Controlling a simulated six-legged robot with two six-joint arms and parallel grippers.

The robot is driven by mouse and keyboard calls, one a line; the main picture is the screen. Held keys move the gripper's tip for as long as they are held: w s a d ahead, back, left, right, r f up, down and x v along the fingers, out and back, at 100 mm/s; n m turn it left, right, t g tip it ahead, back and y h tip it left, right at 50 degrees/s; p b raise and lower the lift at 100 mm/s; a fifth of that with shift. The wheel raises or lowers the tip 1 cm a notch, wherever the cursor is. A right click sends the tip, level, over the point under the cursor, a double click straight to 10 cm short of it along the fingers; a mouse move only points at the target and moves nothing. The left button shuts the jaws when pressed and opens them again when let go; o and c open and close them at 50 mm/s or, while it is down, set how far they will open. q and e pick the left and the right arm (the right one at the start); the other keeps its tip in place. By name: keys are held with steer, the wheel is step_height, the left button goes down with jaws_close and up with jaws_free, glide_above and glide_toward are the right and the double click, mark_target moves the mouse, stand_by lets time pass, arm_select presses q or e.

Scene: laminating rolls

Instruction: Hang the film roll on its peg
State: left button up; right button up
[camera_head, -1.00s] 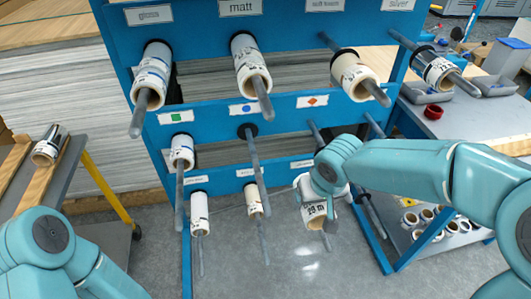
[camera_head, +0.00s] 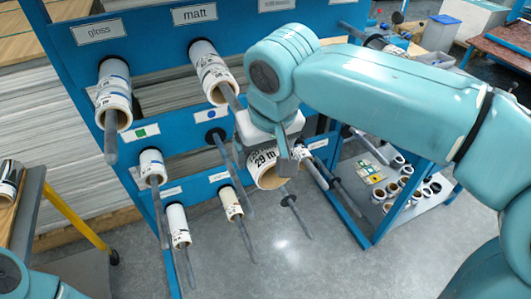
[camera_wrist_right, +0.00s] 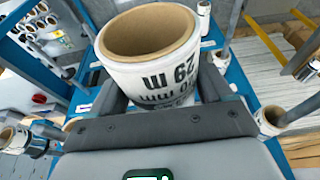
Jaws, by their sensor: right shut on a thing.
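My right gripper (camera_head: 268,142) is shut on a white film roll (camera_head: 262,160) with "29 m" printed on it and an open tan core. The roll is in front of the blue rack (camera_head: 165,72). In the right wrist view the roll (camera_wrist_right: 150,72) fills the upper middle, its open core upward in the picture. A bare grey peg (camera_head: 232,170) under the blue-dot label sticks out just left of the roll. Whether the roll touches any peg cannot be told. My left gripper is out of view.
Rolls hang on the gloss peg (camera_head: 113,95) and matt peg (camera_head: 211,70), and smaller rolls hang lower. A bare peg with a black disc (camera_head: 288,201) is beside the held roll. A shelf (camera_head: 405,215) with small rolls stands right. Clear floor lies in front.

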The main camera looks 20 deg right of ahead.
mark_target(232, 96)
steer(key=w+p, duration=0.4)
steer(key=w, duration=0.1)
steer(key=w+p, duration=0.3)
steer(key=w, duration=0.2)
steer(key=w+p, duration=0.4)
steer(key=w, duration=0.1)
steer(key=shift+w+a+r+p, duration=0.2)
steer(key=shift+a+r+p, duration=0.05)
steer(key=shift+p, duration=0.05)
steer(key=shift+w+f+p, duration=0.25)
steer(key=shift+w+p, duration=0.55)
steer(key=shift+w, duration=0.15)
steer(key=o, duration=1.1)
steer(key=shift+c, duration=0.2)
